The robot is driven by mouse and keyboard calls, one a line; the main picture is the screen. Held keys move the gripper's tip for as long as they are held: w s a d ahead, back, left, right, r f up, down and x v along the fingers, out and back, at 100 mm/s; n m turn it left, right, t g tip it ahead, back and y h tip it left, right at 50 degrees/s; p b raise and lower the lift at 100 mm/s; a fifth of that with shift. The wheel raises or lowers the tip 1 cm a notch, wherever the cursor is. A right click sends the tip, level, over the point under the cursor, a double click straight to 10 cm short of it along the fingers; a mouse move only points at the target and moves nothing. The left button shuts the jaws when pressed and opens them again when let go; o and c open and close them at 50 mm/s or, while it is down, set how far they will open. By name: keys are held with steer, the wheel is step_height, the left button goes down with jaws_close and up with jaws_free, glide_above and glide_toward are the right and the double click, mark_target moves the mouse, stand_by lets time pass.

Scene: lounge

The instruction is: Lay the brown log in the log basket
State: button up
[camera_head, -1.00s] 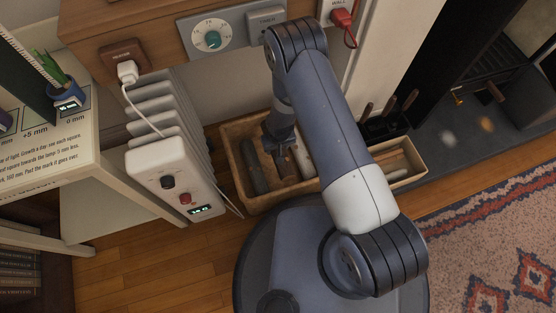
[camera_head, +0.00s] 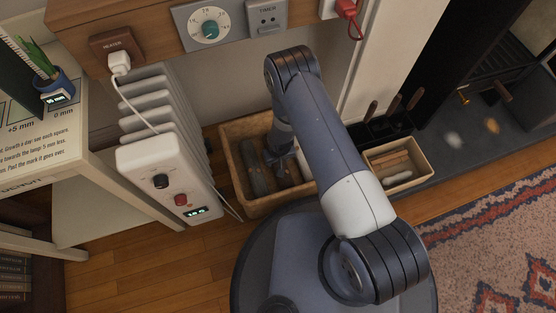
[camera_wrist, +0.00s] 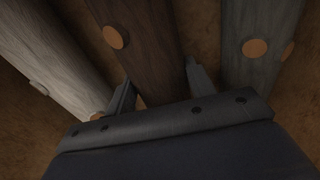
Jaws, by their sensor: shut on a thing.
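The brown log (camera_wrist: 147,50) is between the two fingers of my gripper (camera_wrist: 160,90) in the wrist view, and the gripper is shut on it. A pale grey log (camera_wrist: 50,50) lies to its left and a darker grey log (camera_wrist: 258,45) to its right. In the head view my gripper (camera_head: 283,155) is down inside a tan log basket (camera_head: 232,170), with a dark grey log (camera_head: 254,168) to its left. My arm hides the right part of the basket. I cannot tell whether the brown log touches the basket floor.
A white heater (camera_head: 165,175) stands close left of the basket. A tan box of light sticks (camera_head: 392,165) is to the right, with dark-handled tools (camera_head: 393,120) behind it. A wooden panel with a dial (camera_head: 210,29) overhangs behind. Wooden floor (camera_head: 130,265) is open in front.

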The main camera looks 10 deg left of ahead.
steer(key=shift+f, duration=0.1)
steer(key=o, duration=1.4)
steer(key=shift+c, duration=0.2)
step_height(320, 180, up, 12)
steer(key=s+p, duration=0.1)
steer(key=p, duration=0.3)
steer(key=shift+s+d, duration=0.15)
steer(key=shift+d, duration=0.15)
